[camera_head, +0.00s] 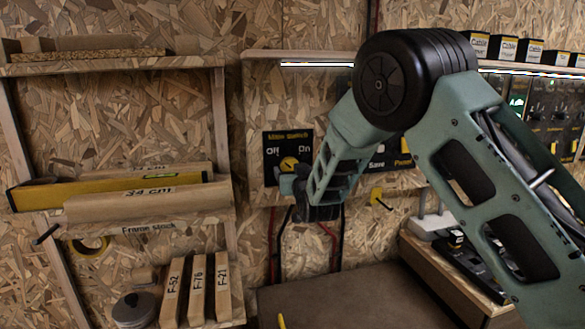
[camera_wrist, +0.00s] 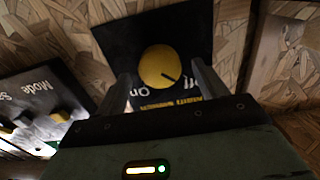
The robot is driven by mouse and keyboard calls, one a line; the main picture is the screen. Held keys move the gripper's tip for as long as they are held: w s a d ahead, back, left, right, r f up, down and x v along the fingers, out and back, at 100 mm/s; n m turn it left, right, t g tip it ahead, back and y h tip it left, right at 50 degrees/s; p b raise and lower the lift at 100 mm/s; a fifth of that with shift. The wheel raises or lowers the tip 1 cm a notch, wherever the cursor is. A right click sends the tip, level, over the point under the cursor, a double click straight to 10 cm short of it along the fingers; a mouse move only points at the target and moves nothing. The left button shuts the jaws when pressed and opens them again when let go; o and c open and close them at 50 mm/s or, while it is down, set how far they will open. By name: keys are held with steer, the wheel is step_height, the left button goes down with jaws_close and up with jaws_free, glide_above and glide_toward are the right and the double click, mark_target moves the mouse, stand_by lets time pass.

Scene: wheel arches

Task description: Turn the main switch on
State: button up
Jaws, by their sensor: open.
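The main switch is a round yellow knob (camera_head: 289,163) on a black panel (camera_head: 271,150) marked "Main Switch", with "Off" at left and "On" at right. In the wrist view the knob (camera_wrist: 158,64) shows a short dark mark toward its lower right, and the lettering is partly hidden by my gripper. My gripper (camera_wrist: 161,72) is open, with one finger on each side of the knob. I cannot tell whether the fingers touch it. In the head view my gripper (camera_head: 293,178) is at the knob and hides the panel's lower part.
A black panel marked "Mode" (camera_wrist: 45,105) is left in the wrist view. A wooden shelf (camera_head: 150,225) with long boards stands left of the switch. A brown worktop (camera_head: 345,300) lies below.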

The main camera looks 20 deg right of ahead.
steer(key=shift+w, duration=0.6)
steer(key=c, duration=1)
steer(key=shift+o, duration=0.2)
